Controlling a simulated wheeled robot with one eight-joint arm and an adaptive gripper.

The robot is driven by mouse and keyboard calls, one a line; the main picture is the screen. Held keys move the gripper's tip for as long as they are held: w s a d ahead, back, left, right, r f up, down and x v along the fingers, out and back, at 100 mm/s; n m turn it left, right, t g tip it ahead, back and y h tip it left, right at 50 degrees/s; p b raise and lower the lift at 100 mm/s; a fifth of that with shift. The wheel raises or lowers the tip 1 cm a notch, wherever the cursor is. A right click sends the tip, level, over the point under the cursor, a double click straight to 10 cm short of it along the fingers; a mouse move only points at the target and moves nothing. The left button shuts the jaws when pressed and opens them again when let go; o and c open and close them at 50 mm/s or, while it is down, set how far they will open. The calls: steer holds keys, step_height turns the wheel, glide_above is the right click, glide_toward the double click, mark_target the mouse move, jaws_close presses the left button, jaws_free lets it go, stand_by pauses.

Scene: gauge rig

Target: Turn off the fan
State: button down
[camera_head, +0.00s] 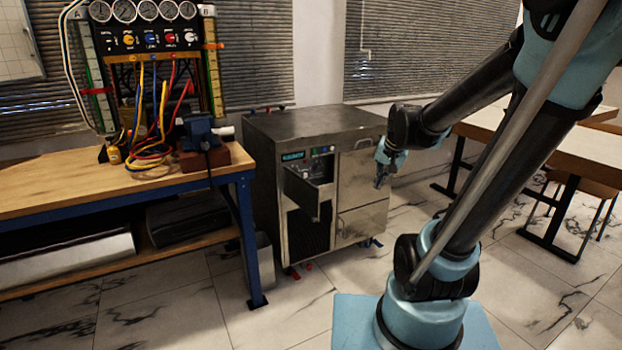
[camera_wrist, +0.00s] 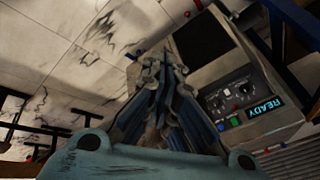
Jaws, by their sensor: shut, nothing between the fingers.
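I cannot pick out a fan by its shape in either view. A metal cabinet (camera_head: 360,175) stands on the floor at the middle of the head view, with a small control panel (camera_head: 308,158) high on its front. In the wrist view, the panel has a lit READY display (camera_wrist: 263,106), a green button (camera_wrist: 235,122), a blue button (camera_wrist: 221,126) and small knobs. My gripper (camera_head: 379,180) is in front of the cabinet's right side, apart from the panel. In the wrist view, my gripper (camera_wrist: 155,65) is shut and empty, left of the panel.
A dark flap or drawer front (camera_head: 302,190) juts out below the panel. A wooden workbench (camera_head: 90,200) with gauges (camera_head: 145,11), coloured hoses and a blue vise (camera_head: 198,132) stands at the left. Tables (camera_head: 590,145) stand at the right. Marble floor (camera_head: 290,315) before the cabinet is mostly clear.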

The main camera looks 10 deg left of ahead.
mark_target(305, 175)
steer(key=w+a+f+m+t+y, duration=0.1)
steer(key=w+a+m, duration=0.1)
steer(key=w+a, duration=0.5)
steer(key=w+a+f+m+t+y, duration=0.1)
steer(key=w+a+m, duration=0.1)
steer(key=w, duration=0.8)
steer(key=w+a+f+m, duration=0.1)
steer(key=w+a+f, duration=0.3)
steer(key=w+a, duration=0.2)
steer(key=w+a+f+m+t+y, duration=0.1)
steer(key=w+a+f+m, duration=0.1)
steer(key=w+a+f, duration=0.2)
steer(key=w+a, duration=0.1)
steer(key=w, duration=0.2)
steer(key=shift+w+a+f+y, duration=0.25)
steer(key=shift+a+f+y, duration=0.05)
steer(key=shift+a+f, duration=0.1)
steer(key=x, duration=1.1)
steer(key=shift+w+a+r, duration=0.1)
steer(key=shift+w+a, duration=0.25)
steer(key=shift+w, duration=0.25)
steer(key=shift+w+a, duration=0.5)
steer(key=shift+w, duration=0.25)
